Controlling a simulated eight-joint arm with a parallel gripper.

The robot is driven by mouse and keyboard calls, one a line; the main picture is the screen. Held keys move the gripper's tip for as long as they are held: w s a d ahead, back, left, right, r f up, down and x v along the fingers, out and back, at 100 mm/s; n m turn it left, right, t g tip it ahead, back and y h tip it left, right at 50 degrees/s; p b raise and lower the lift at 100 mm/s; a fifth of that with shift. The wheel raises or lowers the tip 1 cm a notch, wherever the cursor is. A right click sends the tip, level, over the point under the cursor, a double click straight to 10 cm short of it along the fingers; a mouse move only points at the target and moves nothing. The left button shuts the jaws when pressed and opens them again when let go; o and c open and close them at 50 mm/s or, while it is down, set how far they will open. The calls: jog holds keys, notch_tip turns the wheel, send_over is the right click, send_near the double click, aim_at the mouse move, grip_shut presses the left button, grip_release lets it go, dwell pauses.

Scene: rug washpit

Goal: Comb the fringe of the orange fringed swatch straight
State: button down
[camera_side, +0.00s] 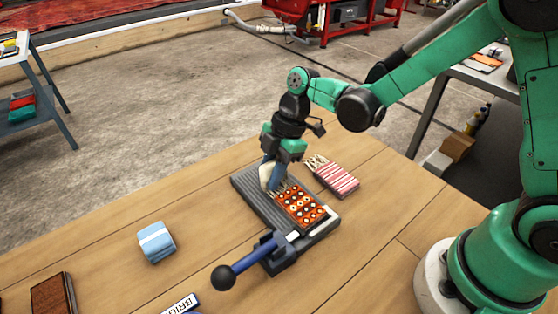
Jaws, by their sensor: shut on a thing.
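The orange patterned swatch (300,207) lies on a ridged dark grey board (250,194) in the middle of the wooden table. Its pale fringe (279,187) is at its far left end, partly hidden by my gripper and tool. My gripper (273,160) points down over the fringe end, shut on a pale and blue tool (266,176), seemingly a comb. The tool's lower edge is at or just above the fringe; I cannot tell if it touches. A blue lever (258,259) with a black ball knob (223,278) is at the board's near end.
A red-and-white striped fringed swatch (336,179) lies just right of the board. A folded light blue cloth (156,242) is to the left. A brown block (52,295) and a lettered label (180,305) are at the front. The table between is clear.

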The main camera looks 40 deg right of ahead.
aim_at(255, 179)
jog(key=shift+w, duration=1.65)
jog(key=shift+r, duration=2.5)
